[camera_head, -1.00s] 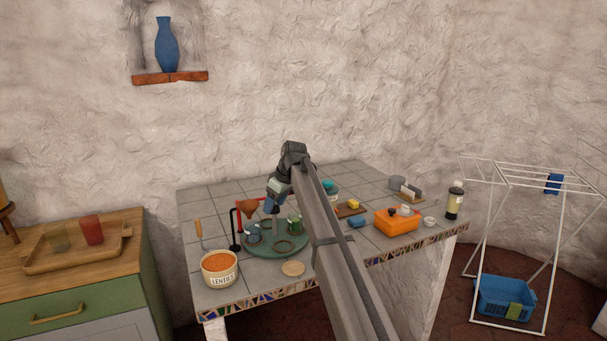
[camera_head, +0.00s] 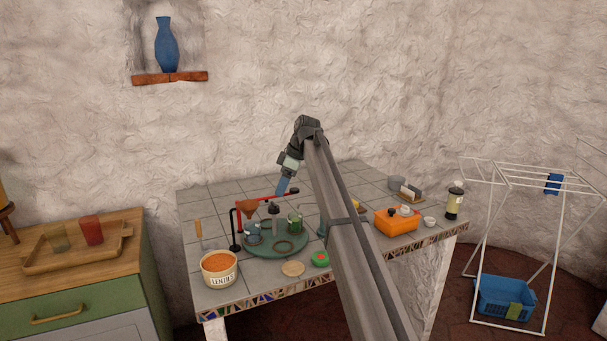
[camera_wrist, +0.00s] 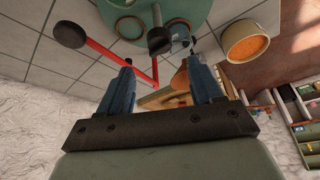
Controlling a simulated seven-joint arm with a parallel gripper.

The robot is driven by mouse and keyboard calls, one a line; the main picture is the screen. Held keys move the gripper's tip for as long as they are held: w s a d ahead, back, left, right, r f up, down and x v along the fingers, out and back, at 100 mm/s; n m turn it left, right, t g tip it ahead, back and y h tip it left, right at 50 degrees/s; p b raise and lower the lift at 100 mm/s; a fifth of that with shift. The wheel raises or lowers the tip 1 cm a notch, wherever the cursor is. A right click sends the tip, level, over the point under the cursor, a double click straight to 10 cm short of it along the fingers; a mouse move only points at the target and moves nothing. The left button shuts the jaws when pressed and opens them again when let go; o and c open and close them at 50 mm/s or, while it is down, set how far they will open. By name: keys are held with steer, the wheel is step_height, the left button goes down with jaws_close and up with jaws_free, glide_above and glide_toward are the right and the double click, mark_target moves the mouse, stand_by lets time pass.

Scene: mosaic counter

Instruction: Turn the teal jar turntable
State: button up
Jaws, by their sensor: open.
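The teal turntable (camera_head: 262,252) sits at the front left of the tiled counter. Several jars stand on it, among them a blue-grey jar (camera_head: 253,236) and a green jar (camera_head: 295,223); a dark upright piece (camera_head: 274,216) stands near its middle. Part of the turntable also shows at the top of the wrist view (camera_wrist: 196,10). My gripper (camera_head: 282,188) is above and behind the turntable, apart from it. Some of the turntable's top is hidden by the jars.
A red bar (camera_head: 270,198) with a dark knob reaches over the turntable's back, close to my gripper. A lentils bowl (camera_head: 220,280) and a round wooden disc (camera_head: 293,268) lie in front. An orange box (camera_head: 397,221) stands right. Bare tiles lie at the back left.

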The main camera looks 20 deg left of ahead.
steer(key=d+r+n+t+h, duration=0.1)
steer(key=d+r+n+h, duration=0.1)
steer(key=d+r, duration=0.3)
steer(key=shift+s+d+t+h, duration=0.15)
steer(key=shift+d+t+h, duration=0.3)
steer(key=shift+d, duration=0.55)
steer(key=shift+d+f, duration=0.1)
